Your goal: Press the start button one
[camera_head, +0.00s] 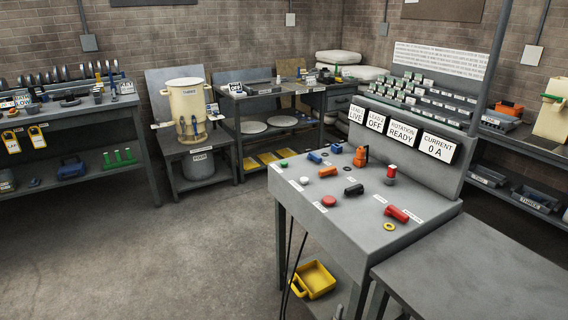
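A grey control desk (300,212) stands right of centre, with several buttons and knobs on its sloping top. A small green button (284,163) sits at its far left edge. A white button (304,181) is nearer, and a round red button (328,201) is nearer still. The small labels beside them are too small to read, so I cannot tell which is start button one. Signs along the back of the desk include "LEAD 2 OFF" (375,121), "ROTATION READY" (402,133) and "CURRENT 0 A" (437,147). Neither gripper is in view.
Blue, orange, black and red handles (397,214) crowd the desk top. A yellow bin (314,280) sits below it. A bare grey table (480,275) adjoins at the right. Open concrete floor (180,250) lies to the left, before benches along the brick walls.

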